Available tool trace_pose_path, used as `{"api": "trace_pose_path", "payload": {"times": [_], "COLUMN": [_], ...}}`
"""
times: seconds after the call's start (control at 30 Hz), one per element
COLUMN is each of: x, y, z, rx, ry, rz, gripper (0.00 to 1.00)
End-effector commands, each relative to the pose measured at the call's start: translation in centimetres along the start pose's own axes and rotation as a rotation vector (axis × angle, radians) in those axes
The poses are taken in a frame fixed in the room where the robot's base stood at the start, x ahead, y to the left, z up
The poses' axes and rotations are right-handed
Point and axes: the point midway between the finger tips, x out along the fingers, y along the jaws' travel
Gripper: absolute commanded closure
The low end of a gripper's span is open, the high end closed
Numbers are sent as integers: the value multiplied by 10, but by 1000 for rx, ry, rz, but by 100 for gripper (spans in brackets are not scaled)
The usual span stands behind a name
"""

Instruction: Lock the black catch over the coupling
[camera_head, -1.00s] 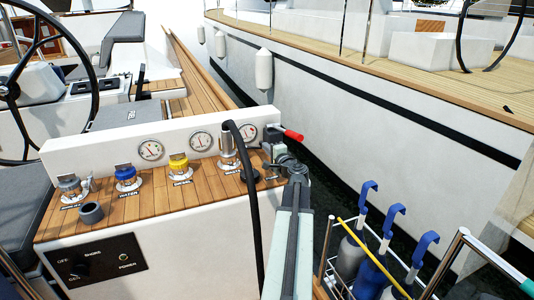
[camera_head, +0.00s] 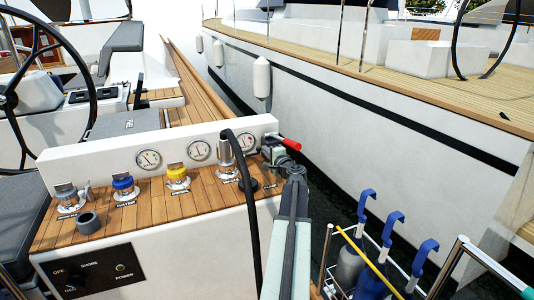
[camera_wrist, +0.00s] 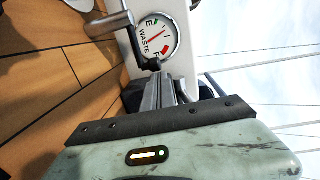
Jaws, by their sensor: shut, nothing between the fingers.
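A black hose (camera_head: 247,185) arches up from below and ends in a silver coupling (camera_head: 224,157) on the rightmost deck fitting. In the wrist view, a grey metal part (camera_wrist: 108,23) at the upper left seems to belong to this coupling. A small black piece (camera_wrist: 148,64) shows just beyond my fingertips; I cannot tell whether it is the black catch or whether they touch it. My gripper (camera_head: 272,158) is at the right end of the wooden counter, right of the coupling. Its fingers (camera_wrist: 168,88) are shut and empty. The catch is not clear in the head view.
A red-handled lever (camera_head: 290,144) is close behind my gripper. A waste gauge (camera_wrist: 156,36) faces the wrist camera. A rack with blue-handled bottles (camera_head: 385,250) stands right of my arm.

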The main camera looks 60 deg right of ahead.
Motion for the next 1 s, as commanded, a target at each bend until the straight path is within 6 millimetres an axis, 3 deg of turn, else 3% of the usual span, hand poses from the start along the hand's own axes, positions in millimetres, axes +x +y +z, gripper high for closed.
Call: {"api": "trace_pose_path", "payload": {"times": [0.23,0.6,0.9,1.0], "x": [-11,-76,-79,-76], "y": [0,0,0,-6], "z": [3,1,-1,8], "rx": [0,0,0,0], "ry": [-5,0,0,-13], "rz": [0,0,-1,3], "gripper": [100,100,100,100]}}
